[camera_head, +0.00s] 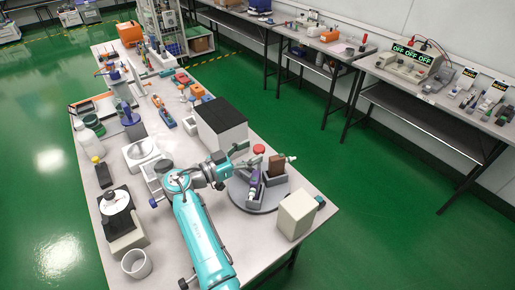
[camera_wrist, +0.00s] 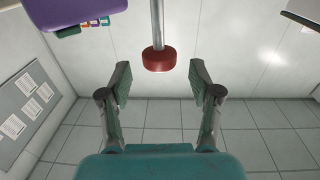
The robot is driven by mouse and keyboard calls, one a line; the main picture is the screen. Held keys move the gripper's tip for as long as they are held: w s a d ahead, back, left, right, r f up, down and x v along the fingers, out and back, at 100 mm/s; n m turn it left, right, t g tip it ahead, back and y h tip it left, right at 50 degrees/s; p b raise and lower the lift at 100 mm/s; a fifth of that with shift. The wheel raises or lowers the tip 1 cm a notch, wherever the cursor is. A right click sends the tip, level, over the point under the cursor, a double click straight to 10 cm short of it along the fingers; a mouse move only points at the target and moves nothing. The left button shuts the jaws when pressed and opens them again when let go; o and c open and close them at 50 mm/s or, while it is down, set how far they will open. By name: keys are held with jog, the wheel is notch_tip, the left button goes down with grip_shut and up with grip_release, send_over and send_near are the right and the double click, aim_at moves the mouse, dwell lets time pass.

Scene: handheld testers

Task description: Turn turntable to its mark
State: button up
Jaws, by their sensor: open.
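The turntable (camera_head: 238,195) is a round grey disc near the right front edge of the bench in the head view. It bears grey holders with a purple item (camera_head: 254,180) and a brown block (camera_head: 277,165). A red knob (camera_head: 259,149) shows above its far side; in the wrist view the red knob (camera_wrist: 159,58) sits on the end of a metal rod. My gripper (camera_head: 246,157) is open and empty beside the knob. In the wrist view the fingertips (camera_wrist: 160,78) stand apart on either side of the knob's line, not touching it. The turntable's mark cannot be made out.
A white-and-black box (camera_head: 220,125) stands behind my gripper. A cream box (camera_head: 296,214) stands close to the turntable's right. A purple body (camera_wrist: 75,12) hangs into the wrist view's upper left. Bottles, tools and devices crowd the bench's left side.

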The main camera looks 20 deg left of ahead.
jog(key=v, duration=0.8)
jog(key=shift+s, duration=0.2)
